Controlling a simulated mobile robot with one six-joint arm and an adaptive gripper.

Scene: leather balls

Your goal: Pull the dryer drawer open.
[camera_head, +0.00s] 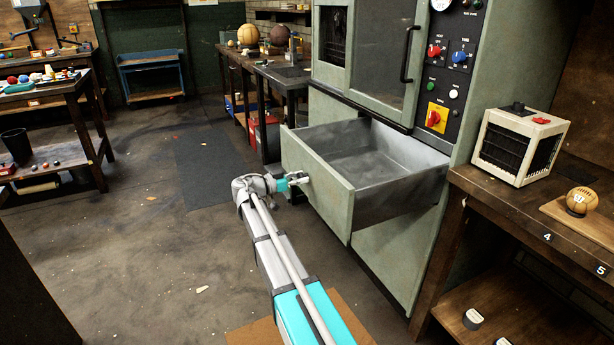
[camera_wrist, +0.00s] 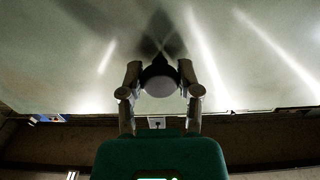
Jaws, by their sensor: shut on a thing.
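The dryer (camera_head: 382,60) is a grey-green cabinet with a dark door above and a control panel on its right. Its drawer (camera_head: 320,184) stands pulled out, and its bare metal inside shows empty. My gripper (camera_head: 297,179) is at the drawer's front face, with my arm reaching in from below. The drawer's pale front panel (camera_wrist: 70,60) fills the upper part of that view. In the head view the knob is mostly hidden by the fingers.
A workbench (camera_head: 534,212) with a small cage-fronted box (camera_head: 520,146) and a ball (camera_head: 580,201) stands on the right. A bench with large balls (camera_head: 248,35) is behind the drawer. A table (camera_head: 62,95) stands at the left.

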